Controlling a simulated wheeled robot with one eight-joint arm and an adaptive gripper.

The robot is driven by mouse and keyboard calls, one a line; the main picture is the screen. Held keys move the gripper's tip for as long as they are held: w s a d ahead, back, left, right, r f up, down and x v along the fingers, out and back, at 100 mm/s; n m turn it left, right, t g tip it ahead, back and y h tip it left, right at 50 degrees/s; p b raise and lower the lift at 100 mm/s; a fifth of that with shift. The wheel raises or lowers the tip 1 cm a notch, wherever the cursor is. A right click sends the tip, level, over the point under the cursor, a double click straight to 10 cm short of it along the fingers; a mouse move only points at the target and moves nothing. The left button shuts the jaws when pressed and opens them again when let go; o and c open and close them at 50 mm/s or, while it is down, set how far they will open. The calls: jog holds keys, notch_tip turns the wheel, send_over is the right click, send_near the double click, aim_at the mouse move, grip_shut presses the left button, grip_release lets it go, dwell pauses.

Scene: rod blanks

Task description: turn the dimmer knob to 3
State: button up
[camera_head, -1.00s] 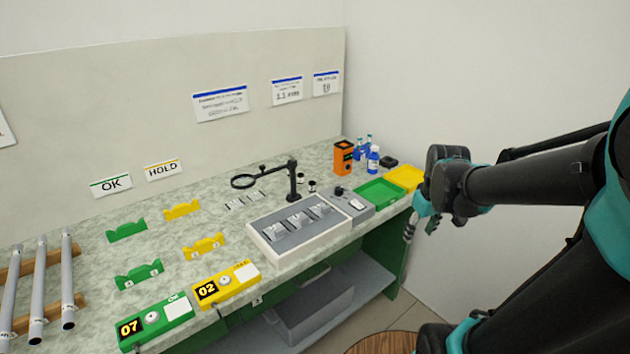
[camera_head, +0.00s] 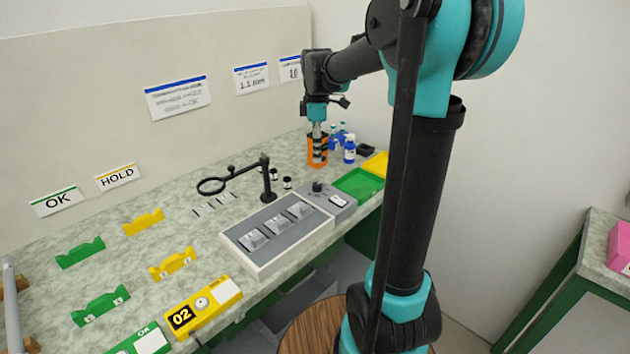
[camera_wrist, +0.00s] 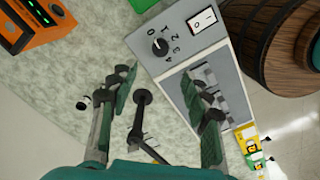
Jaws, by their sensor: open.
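The dimmer knob (camera_head: 317,186) is a small black knob on a grey control box (camera_head: 340,203) on the bench. In the wrist view the knob (camera_wrist: 160,46) stands beside a printed scale from 0 to 4, with a white switch near it. I cannot tell for sure which number its pointer meets. My gripper (camera_head: 317,150) hangs above the bench, pointing down, in front of the orange box in the head view. In the wrist view my gripper (camera_wrist: 168,85) has its fingers spread and empty, and the knob lies beyond the fingertips, apart from them.
A black magnifier stand (camera_head: 267,178) is left of the control box; its post shows between my fingers in the wrist view. A tray of metal blocks (camera_head: 247,262) adjoins the box. An orange box (camera_head: 313,160), blue bottles (camera_head: 349,154) and a green tray (camera_head: 352,187) stand near.

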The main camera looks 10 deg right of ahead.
aim_at(317, 184)
notch_tip(317, 184, down, 12)
jog(key=shift+d+r, duration=0.1)
jog(key=shift+r, duration=0.15)
jog(key=shift+c, duration=0.6)
grip_shut()
